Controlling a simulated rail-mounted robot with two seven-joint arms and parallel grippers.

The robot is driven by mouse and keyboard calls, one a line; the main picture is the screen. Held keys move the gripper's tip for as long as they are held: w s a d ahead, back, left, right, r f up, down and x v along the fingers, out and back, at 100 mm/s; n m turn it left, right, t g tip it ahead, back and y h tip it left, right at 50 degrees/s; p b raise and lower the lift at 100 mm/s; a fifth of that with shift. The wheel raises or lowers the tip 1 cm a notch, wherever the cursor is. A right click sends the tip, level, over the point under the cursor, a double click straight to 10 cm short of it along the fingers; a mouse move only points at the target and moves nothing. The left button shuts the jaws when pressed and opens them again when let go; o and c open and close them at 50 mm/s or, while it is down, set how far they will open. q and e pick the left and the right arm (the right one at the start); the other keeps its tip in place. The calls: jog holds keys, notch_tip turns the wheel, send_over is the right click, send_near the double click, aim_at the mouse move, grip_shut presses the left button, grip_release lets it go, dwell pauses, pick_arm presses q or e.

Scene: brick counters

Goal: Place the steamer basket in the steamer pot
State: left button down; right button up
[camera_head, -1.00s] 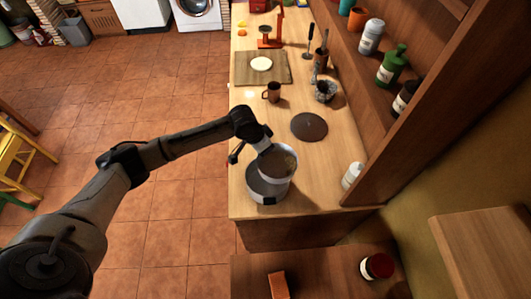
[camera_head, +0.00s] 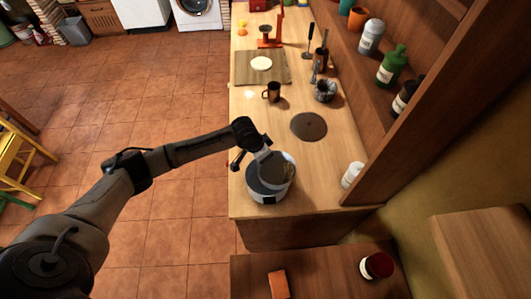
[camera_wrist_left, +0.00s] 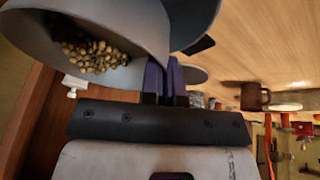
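The grey steamer basket (camera_head: 262,178), holding small tan pieces, is at the mouth of the steamer pot (camera_head: 255,195) near the counter's front end. In the left wrist view the basket (camera_wrist_left: 130,22) is tilted in the picture, with the tan pieces gathered against its wall. My left gripper (camera_head: 262,154) is at the basket's far rim. In the left wrist view its fingers (camera_wrist_left: 165,82) are closed on the rim. Part of the pot (camera_wrist_left: 192,22) shows behind the basket there. How deep the basket sits in the pot is hard to tell. My right gripper is out of view.
A round dark lid-like disc (camera_head: 309,126) lies beyond the pot. A brown mug (camera_head: 272,92), a stone mortar (camera_head: 325,91) and a cutting board (camera_head: 275,72) are further back. A white bottle (camera_head: 352,175) stands right of the pot by the shelf's side panel.

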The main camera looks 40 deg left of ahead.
pick_arm(q)
jog(key=c, duration=1.4)
grip_release()
jog(key=shift+o, duration=0.2)
jog(key=v, duration=1.3)
jog(key=s+d+f+m, duration=0.2)
jog(key=s+d+f, duration=0.8)
jog(key=s+d, duration=0.25)
jog(key=s+f+n+y, duration=0.1)
jog(key=s+n, duration=0.3)
jog(key=s, duration=1.2)
jog(key=shift+y, duration=0.7)
jog(key=shift+f, duration=0.1)
